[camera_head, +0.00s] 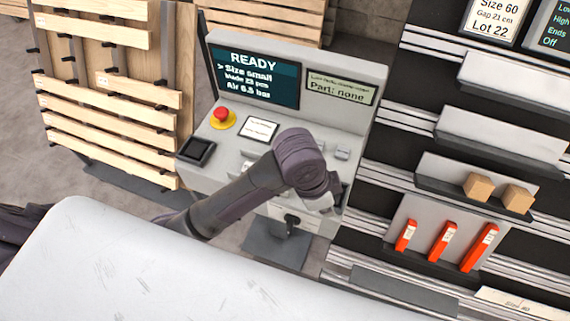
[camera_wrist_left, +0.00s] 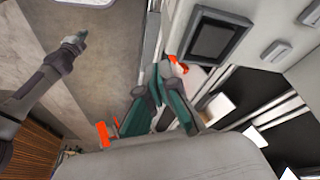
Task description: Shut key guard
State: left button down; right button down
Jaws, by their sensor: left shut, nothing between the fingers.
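The grey console (camera_head: 250,165) stands in the middle of the head view, with a sloping control face. My left arm reaches across it from the lower left. My left gripper (camera_head: 328,188) is at the right part of that face, mostly hidden behind my wrist. In the left wrist view its teal fingers (camera_wrist_left: 164,78) are together, with nothing seen between them. I cannot make out the key guard for sure; small light parts of the face show beside the wrist, and others are covered. A dark framed square (camera_wrist_left: 215,38) lies beyond the fingers in the wrist view.
A red stop button (camera_head: 222,114) and a dark tray (camera_head: 196,152) sit at the console's left. A READY screen (camera_head: 254,76) stands behind. A slatted wooden rack (camera_head: 105,90) is left, shelves with orange pieces (camera_head: 442,241) right. A white surface (camera_head: 150,270) fills the front.

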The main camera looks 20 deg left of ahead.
pick_arm(q)
jog(key=w+a+r+m+g+y, duration=0.1)
jog(key=w+a+r+m+y, duration=0.5)
jog(key=w, duration=0.3)
jog(key=x, duration=0.3)
jog(key=p+x, duration=0.1)
jog(key=x, duration=0.4)
jog(key=shift+a+f+p, duration=0.25)
jog(key=shift+a+p, duration=0.1)
jog(key=shift+p, duration=0.05)
jog(key=a, duration=0.1)
jog(key=a+p, duration=0.1)
jog(key=a, duration=0.1)
jog(key=shift+f+p, duration=0.3)
jog(key=shift+f, duration=0.05)
jog(key=shift+a+f, duration=0.1)
jog(key=shift+a, duration=0.5)
jog(key=shift+d, duration=0.1)
